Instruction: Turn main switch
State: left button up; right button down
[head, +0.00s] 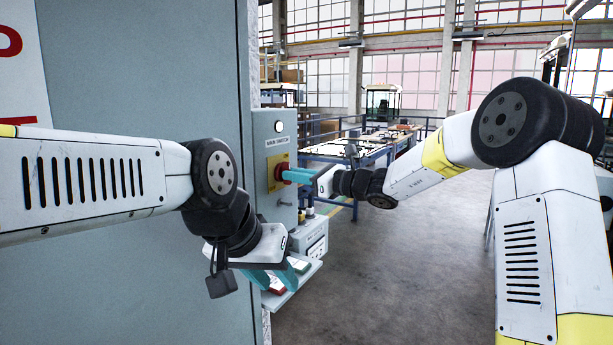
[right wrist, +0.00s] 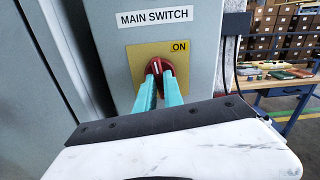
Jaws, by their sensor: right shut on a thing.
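The main switch is a red rotary knob (head: 279,172) on a yellow plate, on the front of a grey-blue box (head: 265,128) labelled MAIN SWITCH. In the right wrist view the red knob (right wrist: 153,70) sits below and left of the ON mark (right wrist: 180,47); its exact angle is hard to read. My right gripper (head: 290,174) is shut on the knob, its teal fingers on either side of it and partly covering it. My left gripper (head: 280,275) is below the box, its teal fingers apart, with nothing seen between them.
A large grey-blue cabinet (head: 130,90) fills the left side. A small shelf (head: 298,283) with red and green items is near my left gripper. A workbench (head: 350,147) stands farther back. The grey floor at centre is clear.

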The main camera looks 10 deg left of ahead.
jog(key=shift+m, duration=0.7)
jog(key=shift+f, duration=0.1)
jog(key=c, duration=1.5)
grip_release()
jog(key=shift+o, duration=0.2)
jog(key=shift+d, duration=0.15)
jog(key=v, duration=0.7)
jog(key=shift+d, duration=0.25)
jog(key=shift+s, duration=0.1)
